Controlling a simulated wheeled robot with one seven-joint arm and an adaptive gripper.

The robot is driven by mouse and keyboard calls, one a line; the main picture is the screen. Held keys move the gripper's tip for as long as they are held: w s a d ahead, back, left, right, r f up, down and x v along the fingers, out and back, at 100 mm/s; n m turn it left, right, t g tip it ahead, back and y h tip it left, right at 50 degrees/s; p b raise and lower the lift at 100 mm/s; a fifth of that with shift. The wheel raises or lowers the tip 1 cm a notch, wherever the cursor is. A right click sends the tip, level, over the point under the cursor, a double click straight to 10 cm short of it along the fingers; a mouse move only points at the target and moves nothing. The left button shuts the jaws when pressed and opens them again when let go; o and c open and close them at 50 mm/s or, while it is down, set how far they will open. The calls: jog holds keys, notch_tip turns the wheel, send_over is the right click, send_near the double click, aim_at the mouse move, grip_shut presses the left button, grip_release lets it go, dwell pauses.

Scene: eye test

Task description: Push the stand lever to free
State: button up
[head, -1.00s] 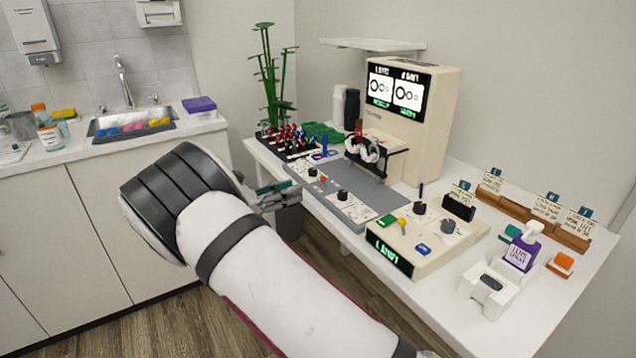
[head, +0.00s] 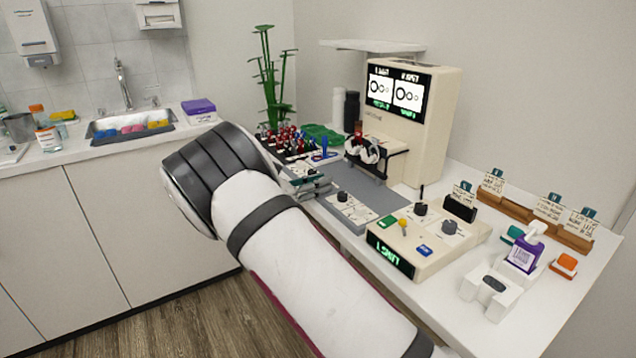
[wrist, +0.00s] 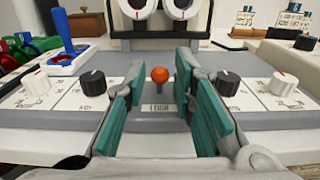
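A short lever with an orange ball knob (wrist: 159,75) stands on the front panel of the eye-test stand (wrist: 62,122), in the middle of the wrist view. A label below it is too small to read surely. My gripper (head: 306,184) is open and empty over the stand's front edge in the head view. In the wrist view its two teal finger pads lie left and right of the lever, and the knob shows in the gap between them, apart from both. In the head view my gripper hides the lever.
Black knobs (wrist: 92,83) and white knobs (wrist: 283,83) flank the lever. A blue joystick (wrist: 63,30) stands at the left. The eyepieces (wrist: 138,8) are behind. A control box (head: 425,240) sits to the right on the table.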

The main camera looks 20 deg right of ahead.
grip_shut()
jog(key=shift+r, duration=0.1)
jog(key=shift+d+r+g+y+p, duration=0.2)
jog(key=shift+r+g+y+p, duration=0.1)
jog(key=shift+y+p, duration=0.7)
jog(key=y+p, duration=0.1)
jog(key=p, duration=0.2)
jog(key=shift+w+d+r+g+y, duration=0.1)
jog(key=shift+d+r+g+y, duration=0.2)
jog(key=shift+d+y, duration=0.1)
jog(key=shift+w+d+g+y+p, duration=0.1)
jog(key=shift+d+g+y+p, duration=0.1)
jog(key=shift+y+p, duration=0.35)
jog(key=shift+w+d+g+y+p, duration=0.1)
jog(key=shift+g+y+p, duration=0.2)
jog(key=shift+y, duration=0.35)
jog(key=shift+w+d+f+g+y+p, duration=0.1)
jog(key=shift+d+g+y+p, duration=0.1)
jog(key=shift+y+p, duration=0.35)
jog(key=shift+d+f+g+y+p, duration=0.1)
jog(key=shift+d+g+y+p, duration=0.1)
jog(key=shift+y, duration=0.65)
